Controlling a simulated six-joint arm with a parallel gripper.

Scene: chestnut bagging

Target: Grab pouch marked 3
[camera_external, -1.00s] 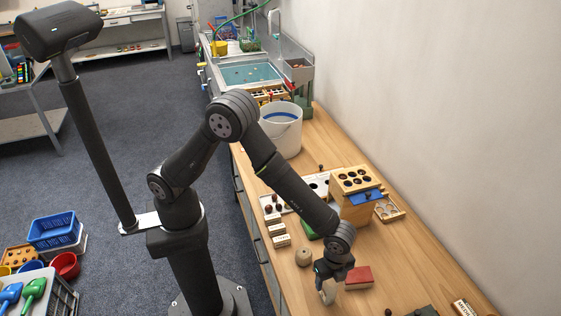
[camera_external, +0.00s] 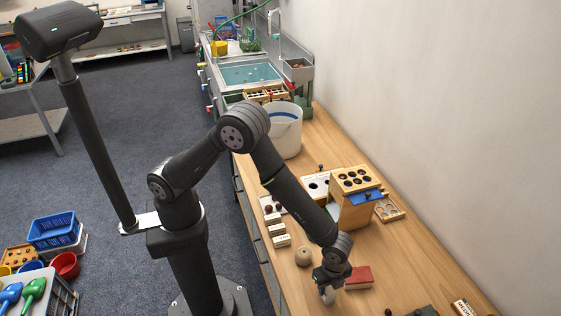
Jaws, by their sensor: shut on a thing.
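My gripper (camera_external: 328,288) is low over the near part of the wooden bench, just left of a red block. It is shut on a small pale object (camera_external: 328,297), which shows below the fingers. The object is mostly hidden, and no mark on it can be read. Several small pale labelled items (camera_external: 277,230) lie in a row along the bench's left edge, behind my gripper. Their markings are too small to read, so I cannot tell which pouch bears a 3.
The red block (camera_external: 358,278) lies right beside my gripper. A round tan ball-like thing (camera_external: 303,257) sits behind it. A wooden holed box (camera_external: 356,195) and a white bucket (camera_external: 285,130) stand farther back. The bench (camera_external: 420,270) is clear to the right.

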